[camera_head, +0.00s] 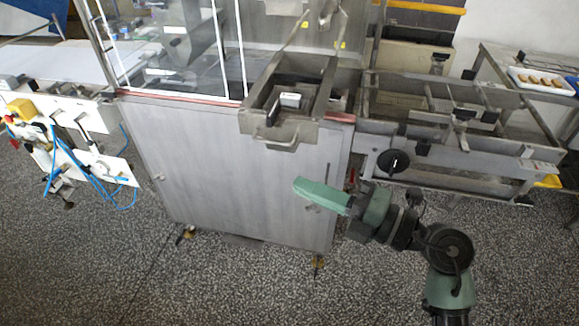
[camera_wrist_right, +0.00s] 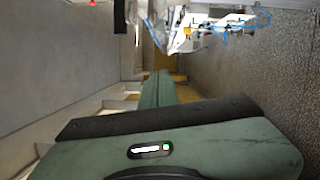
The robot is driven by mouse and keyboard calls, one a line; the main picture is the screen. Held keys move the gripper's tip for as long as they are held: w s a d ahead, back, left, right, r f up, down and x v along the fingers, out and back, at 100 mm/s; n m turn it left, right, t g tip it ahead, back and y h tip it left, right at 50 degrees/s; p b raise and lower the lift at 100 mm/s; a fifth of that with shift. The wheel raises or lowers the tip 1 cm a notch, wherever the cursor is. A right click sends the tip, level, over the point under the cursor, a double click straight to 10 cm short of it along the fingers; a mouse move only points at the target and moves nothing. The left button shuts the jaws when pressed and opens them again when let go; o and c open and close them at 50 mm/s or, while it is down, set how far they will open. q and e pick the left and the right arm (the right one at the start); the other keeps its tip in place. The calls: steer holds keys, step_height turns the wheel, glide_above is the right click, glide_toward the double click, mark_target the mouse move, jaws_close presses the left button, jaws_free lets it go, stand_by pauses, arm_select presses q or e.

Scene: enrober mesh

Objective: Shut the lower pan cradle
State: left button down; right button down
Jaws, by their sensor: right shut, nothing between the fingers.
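The pan cradle (camera_head: 248,118) is a grey metal, tray-like frame with a handle (camera_head: 282,146) on its front. In the head view it juts out toward me past the top front edge of the steel cabinet (camera_head: 240,170), so it stands pulled out. A small white-topped block lies inside it. My right gripper (camera_head: 299,184) is green, shut and empty. It is in front of the cabinet, lower in the picture than the handle and apart from it. In the right wrist view the gripper (camera_wrist_right: 160,75) points along the cabinet side; the cradle is not recognisable there. My left gripper is not in view.
A conveyor frame (camera_head: 480,145) with a black hand knob (camera_head: 393,161) stands right of the cabinet, close to my right arm. White equipment with blue hoses (camera_head: 90,165) is at left. A tray of brown pieces (camera_head: 545,80) sits far right. The speckled floor in front is clear.

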mark_target(259, 131)
steer(key=w+a+r+p, duration=0.1)
steer(key=w+a+p, duration=0.2)
steer(key=w+a, duration=0.3)
steer(key=w, duration=0.2)
steer(key=shift+w+a, duration=0.3)
steer(key=shift+w, duration=0.05)
steer(key=w, duration=0.1)
steer(key=w+d, duration=0.1)
steer(key=w, duration=0.2)
steer(key=shift+w+d, duration=0.25)
steer(key=shift+w, duration=0.05)
steer(key=shift+s+r, duration=0.1)
steer(key=shift+s, duration=0.05)
